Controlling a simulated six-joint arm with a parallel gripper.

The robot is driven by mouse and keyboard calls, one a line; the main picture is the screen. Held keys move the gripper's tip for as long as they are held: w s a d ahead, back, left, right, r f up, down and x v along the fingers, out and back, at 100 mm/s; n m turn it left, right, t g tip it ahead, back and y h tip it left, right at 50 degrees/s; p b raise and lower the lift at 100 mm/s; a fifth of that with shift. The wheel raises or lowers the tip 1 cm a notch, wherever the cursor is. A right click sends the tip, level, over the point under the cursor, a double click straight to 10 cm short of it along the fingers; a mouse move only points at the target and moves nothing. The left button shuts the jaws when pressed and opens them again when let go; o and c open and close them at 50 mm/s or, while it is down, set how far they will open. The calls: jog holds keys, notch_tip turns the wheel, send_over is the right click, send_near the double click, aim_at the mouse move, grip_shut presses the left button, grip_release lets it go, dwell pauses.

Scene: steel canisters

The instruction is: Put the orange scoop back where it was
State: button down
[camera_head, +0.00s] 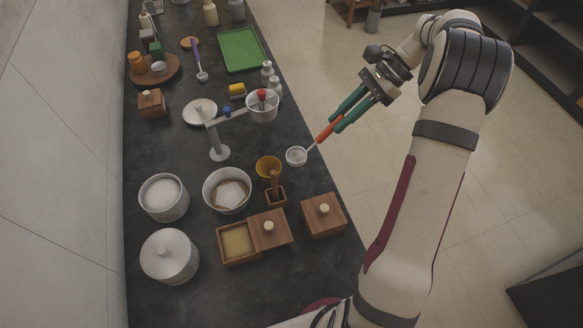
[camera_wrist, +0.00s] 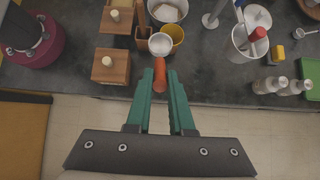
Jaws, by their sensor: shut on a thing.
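My gripper (camera_head: 338,122) has its green fingers shut on the orange handle of the scoop (camera_head: 296,156). The scoop is tilted, its pale round bowl lower and to the left, over the right edge of the dark counter. In the wrist view the orange handle (camera_wrist: 160,76) sits between the fingertips, with the bowl (camera_wrist: 160,44) beyond it, close to a yellow cup (camera_wrist: 173,36). Two open steel canisters stand on the counter, one with white contents (camera_head: 160,193) and one with a pale, many-sided patch inside (camera_head: 228,192). A third canister (camera_head: 169,256) is lidded.
Near the scoop stand the yellow cup (camera_head: 268,166), a wooden holder with an upright stick (camera_head: 275,194) and a lidded wooden box (camera_head: 323,216). An open wooden box (camera_head: 237,243) holds yellow grains. A metal post (camera_head: 218,151) and a loose round lid (camera_head: 200,111) stand farther back.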

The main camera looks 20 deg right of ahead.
jog(key=s+d+m+t, duration=0.3)
jog(key=s+d+m, duration=0.1)
jog(key=s+d, duration=0.35)
jog(key=w+a+f, duration=0.6)
jog(key=w+f, duration=0.2)
jog(key=f, duration=0.4)
jog(key=shift+a+m+t, duration=0.4)
jog(key=shift+s, duration=0.1)
jog(key=c, duration=0.8)
grip_release()
jog(key=shift+f, duration=0.1)
